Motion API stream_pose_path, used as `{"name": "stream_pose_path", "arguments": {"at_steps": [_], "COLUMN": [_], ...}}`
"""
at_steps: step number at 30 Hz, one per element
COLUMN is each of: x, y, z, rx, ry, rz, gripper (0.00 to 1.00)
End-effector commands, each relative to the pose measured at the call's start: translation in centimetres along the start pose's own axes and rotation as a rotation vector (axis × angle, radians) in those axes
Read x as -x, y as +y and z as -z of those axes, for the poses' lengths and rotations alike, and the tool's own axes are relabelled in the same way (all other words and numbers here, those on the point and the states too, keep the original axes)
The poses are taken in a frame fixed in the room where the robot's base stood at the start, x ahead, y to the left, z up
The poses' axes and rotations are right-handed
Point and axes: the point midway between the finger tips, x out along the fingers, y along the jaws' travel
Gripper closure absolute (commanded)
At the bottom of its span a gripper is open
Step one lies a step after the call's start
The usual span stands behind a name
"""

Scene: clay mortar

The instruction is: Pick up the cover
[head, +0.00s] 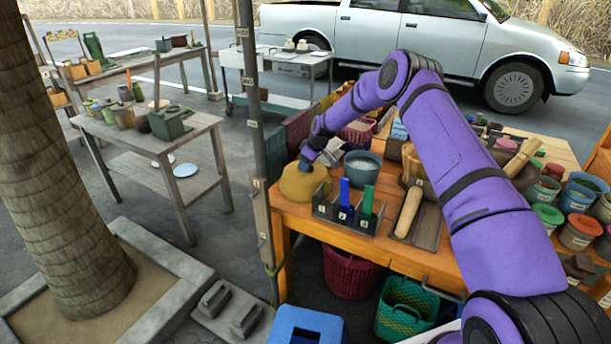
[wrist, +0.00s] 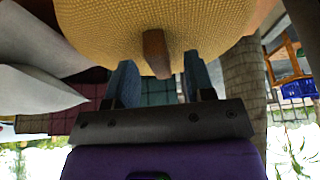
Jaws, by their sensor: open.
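The cover (head: 304,184) is a tan, woven-looking dome on the left end of the orange wooden table (head: 295,212). In the wrist view the cover (wrist: 160,18) fills the top, with a brown wooden handle (wrist: 156,52) sticking out from it. My gripper (head: 307,163) is at the top of the cover in the head view. In the wrist view my gripper (wrist: 159,66) is open, with one blue-grey finger on each side of the handle and gaps between. The handle is hidden by my gripper in the head view.
A grey-blue bowl (head: 362,168) stands just right of the cover. A dark divided box (head: 347,213) with blue and green items is in front, beside a rolling pin (head: 408,212) on a tray. Several paint pots crowd the right. A dark post (head: 250,100) rises left of the table.

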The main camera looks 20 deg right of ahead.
Motion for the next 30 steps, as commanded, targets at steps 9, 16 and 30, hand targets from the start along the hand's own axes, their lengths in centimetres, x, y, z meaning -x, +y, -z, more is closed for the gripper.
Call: {"name": "stream_pose_path", "arguments": {"at_steps": [9,16,30], "x": [0.0,0.1,3.7], "y": [0.0,0.0,0.1], "z": [0.0,0.0,1.5], "rx": [-0.001,-0.001,0.000], "ry": [0.000,0.000,0.002], "rz": [0.000,0.000,-0.002], "gripper": [1.00,1.00,1.00]}}
